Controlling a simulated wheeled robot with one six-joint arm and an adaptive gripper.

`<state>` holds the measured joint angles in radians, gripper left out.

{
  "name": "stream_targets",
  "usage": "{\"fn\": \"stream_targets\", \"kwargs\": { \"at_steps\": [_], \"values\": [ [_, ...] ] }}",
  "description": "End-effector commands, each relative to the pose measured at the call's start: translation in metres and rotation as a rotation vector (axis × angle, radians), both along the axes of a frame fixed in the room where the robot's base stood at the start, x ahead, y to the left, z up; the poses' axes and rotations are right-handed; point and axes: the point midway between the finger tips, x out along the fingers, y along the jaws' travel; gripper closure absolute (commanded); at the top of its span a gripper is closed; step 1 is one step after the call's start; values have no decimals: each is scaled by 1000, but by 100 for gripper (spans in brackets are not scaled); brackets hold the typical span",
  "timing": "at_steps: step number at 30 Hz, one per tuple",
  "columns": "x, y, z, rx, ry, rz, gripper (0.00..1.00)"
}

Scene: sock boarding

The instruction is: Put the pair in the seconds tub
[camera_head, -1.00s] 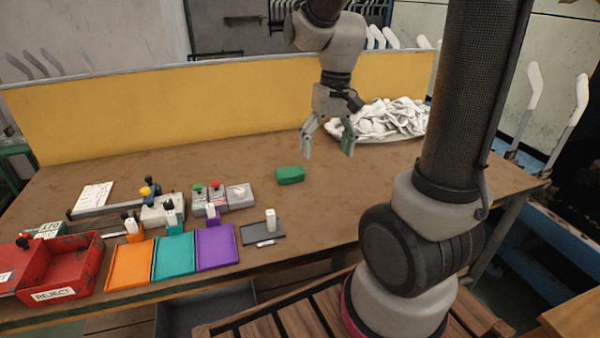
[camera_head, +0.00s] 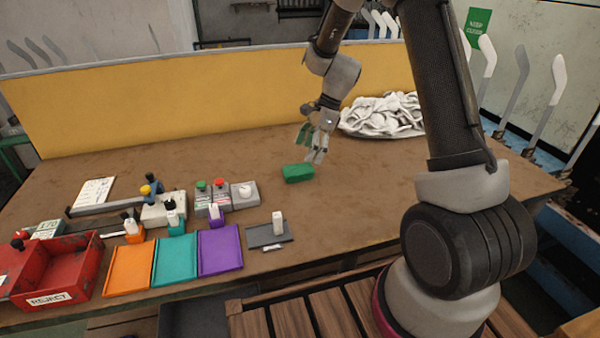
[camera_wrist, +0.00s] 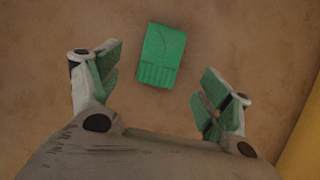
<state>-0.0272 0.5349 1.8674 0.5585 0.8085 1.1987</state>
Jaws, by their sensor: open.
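The pair is a folded green bundle (camera_head: 298,173) lying flat on the brown table; the wrist view shows its ribbed end (camera_wrist: 161,56). My gripper (camera_head: 314,148) is above the table, just behind the bundle. In the wrist view my gripper (camera_wrist: 162,88) has its green-padded fingers wide apart, with nothing between them; the bundle lies ahead of the fingertips, between their lines. A red tub (camera_head: 58,270) at the front left carries a REJECT label. I see no tub marked seconds; the label on its left part is cut off.
Orange (camera_head: 128,268), teal (camera_head: 174,258) and purple (camera_head: 220,250) trays stand right of the red tub. A dark plate (camera_head: 268,235) with a white piece lies beside them. Button boxes (camera_head: 222,196) stand behind. A white cloth heap (camera_head: 384,116) is at the back right.

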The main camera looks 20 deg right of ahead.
Motion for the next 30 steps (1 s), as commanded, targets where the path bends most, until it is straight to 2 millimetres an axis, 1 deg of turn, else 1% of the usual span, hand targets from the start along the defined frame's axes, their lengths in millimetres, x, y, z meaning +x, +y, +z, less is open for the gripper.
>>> {"fn": "stream_targets", "kwargs": {
  "at_steps": [3, 8, 15, 18, 30],
  "values": [
    [-1, 6, -14, 0, 3, 3, 21],
    [0, 13, -27, 0, 2, 5, 21],
    [2, 29, -59, -1, 2, 6, 21],
    [2, 30, -62, -1, -1, 4, 21],
    [2, 30, -63, -2, 0, 5, 21]
  ]
}}
